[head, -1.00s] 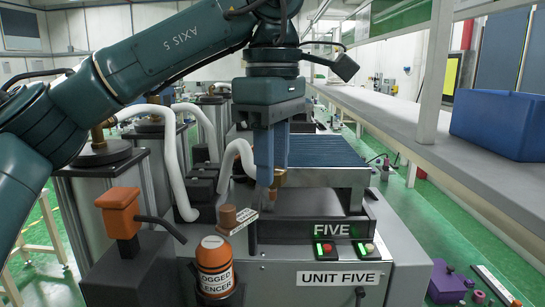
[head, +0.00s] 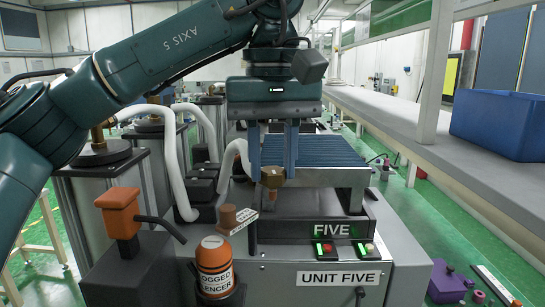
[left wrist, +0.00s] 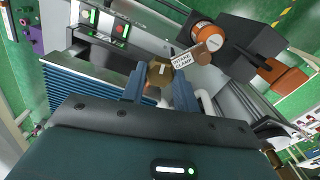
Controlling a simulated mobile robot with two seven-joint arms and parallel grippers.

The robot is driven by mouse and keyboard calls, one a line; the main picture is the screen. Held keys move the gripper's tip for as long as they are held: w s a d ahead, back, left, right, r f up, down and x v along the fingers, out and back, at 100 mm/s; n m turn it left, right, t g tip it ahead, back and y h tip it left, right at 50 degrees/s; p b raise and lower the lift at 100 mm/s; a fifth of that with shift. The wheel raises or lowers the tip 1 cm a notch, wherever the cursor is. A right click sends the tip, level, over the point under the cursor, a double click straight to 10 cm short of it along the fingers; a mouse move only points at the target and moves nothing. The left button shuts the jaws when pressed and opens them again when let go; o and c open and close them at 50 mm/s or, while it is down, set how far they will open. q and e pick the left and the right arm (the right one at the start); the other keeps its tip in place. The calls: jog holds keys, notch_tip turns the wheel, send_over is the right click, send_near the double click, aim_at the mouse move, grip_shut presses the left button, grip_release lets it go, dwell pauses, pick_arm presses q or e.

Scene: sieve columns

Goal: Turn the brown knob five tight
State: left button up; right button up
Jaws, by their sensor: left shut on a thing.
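The brown knob (head: 272,178) sits at the left front of the blue ribbed top of unit five. My left gripper (head: 272,172) points down over it, with one blue finger on each side. It is shut on the knob. The left wrist view shows the knob (left wrist: 160,74) between the two fingertips (left wrist: 160,88). The fingers hide part of its sides. The unit's white label (head: 338,278) reads UNIT FIVE. My right gripper is in neither view.
A brown cylinder (head: 228,215) with a white tag stands left of the knob. An orange bottle (head: 214,266) and an orange-headed part (head: 119,212) are at the front left. White hoses (head: 174,165) run behind. A shelf (head: 450,145) with a blue bin (head: 505,122) lies right.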

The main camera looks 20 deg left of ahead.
aim_at(273, 169)
pick_arm(q)
jog(key=shift+m, duration=1.4)
jog(key=o, duration=1)
jog(key=shift+r, duration=0.1)
notch_tip(273, 169, up, 13)
jog(key=shift+r, duration=0.1)
